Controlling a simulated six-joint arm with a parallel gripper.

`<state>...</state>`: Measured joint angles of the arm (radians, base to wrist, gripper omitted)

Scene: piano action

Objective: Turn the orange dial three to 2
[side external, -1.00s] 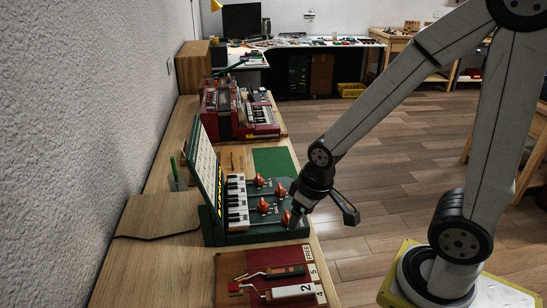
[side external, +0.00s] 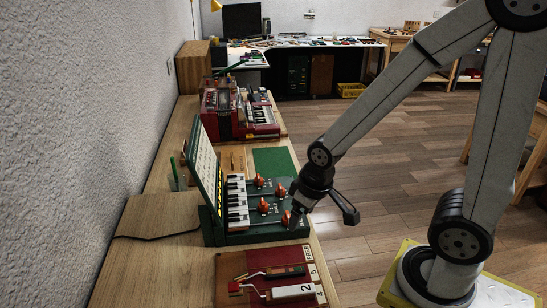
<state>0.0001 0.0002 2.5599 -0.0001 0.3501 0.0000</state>
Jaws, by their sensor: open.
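A green keyboard unit (side external: 252,229) with black and white keys stands on the wooden bench, with an upright panel on its left. Several orange dials sit on its right part. One dial (side external: 259,181) is at the far end, one (side external: 280,191) is at the right, and one (side external: 263,206) is nearer. Another orange dial (side external: 286,217) is at the near right, right beside my gripper. Dial numbers and pointer settings are too small to read. My gripper (side external: 294,219) is open and low at this near-right dial; its fingertips partly hide it, and I cannot tell whether they touch it.
A red board (side external: 230,269) with tools and number labels lies in front of the keyboard unit. A red accordion (side external: 217,107) and a small red keyboard (side external: 262,117) stand farther back.

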